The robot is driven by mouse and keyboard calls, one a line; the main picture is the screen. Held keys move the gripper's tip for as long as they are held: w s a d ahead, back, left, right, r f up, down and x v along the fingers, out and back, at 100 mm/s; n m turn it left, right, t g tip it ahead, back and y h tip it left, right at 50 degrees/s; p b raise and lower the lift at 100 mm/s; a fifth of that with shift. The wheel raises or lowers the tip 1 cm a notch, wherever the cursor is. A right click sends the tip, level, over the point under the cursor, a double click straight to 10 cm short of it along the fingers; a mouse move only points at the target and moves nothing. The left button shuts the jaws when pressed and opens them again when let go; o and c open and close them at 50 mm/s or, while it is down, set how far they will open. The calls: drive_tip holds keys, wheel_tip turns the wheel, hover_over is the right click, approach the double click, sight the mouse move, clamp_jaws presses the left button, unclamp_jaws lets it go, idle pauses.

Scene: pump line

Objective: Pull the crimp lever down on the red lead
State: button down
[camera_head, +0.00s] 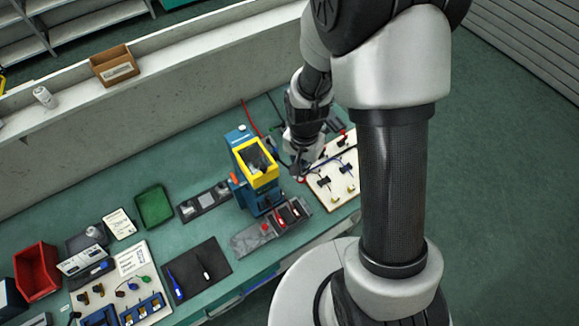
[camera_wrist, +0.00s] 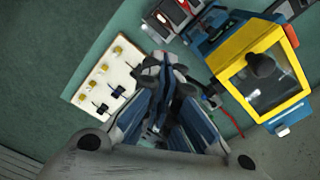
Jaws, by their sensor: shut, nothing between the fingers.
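The blue crimp press (camera_head: 256,172) with a yellow-framed clear window stands on the green bench. In the wrist view the press (camera_wrist: 215,38) is at the upper right, with a dark round knob (camera_wrist: 262,66) showing at its yellow frame (camera_wrist: 240,85); I cannot tell whether this is the crimp lever. A red lead (camera_head: 250,116) runs behind the press, and a red wire also shows in the wrist view (camera_wrist: 230,118). My gripper (camera_head: 300,174) is shut and empty, just right of the press and apart from it; it fills the lower middle of the wrist view (camera_wrist: 165,68).
A pale board with several terminals (camera_wrist: 104,80) lies beside my gripper. A grey fixture with red parts (camera_head: 262,236) sits before the press. A black mat with tools (camera_head: 197,270), a green bin (camera_head: 154,206) and a red bin (camera_head: 36,270) stand left. A wall runs behind.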

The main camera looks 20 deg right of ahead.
sight(304, 181)
drive_tip(key=shift+f+b, duration=0.5)
drive_tip(key=shift+f, duration=0.3)
drive_tip(key=shift+s+d+f+b, duration=0.1)
drive_tip(key=shift+s+f+b, duration=0.1)
drive_tip(key=shift+f+b, duration=0.25)
drive_tip(key=shift+s+d+f+b, duration=0.1)
drive_tip(key=shift+s+f+b, duration=0.1)
drive_tip(key=shift+f+b, duration=0.2)
drive_tip(key=shift+s+f+b, duration=0.3)
drive_tip(key=shift+f+b, duration=0.45)
drive_tip(key=shift+f, duration=0.15)
drive_tip(key=shift+s+d+f+b, duration=0.1)
drive_tip(key=shift+s+f+b, duration=0.15)
drive_tip(key=shift+f+b, duration=0.7)
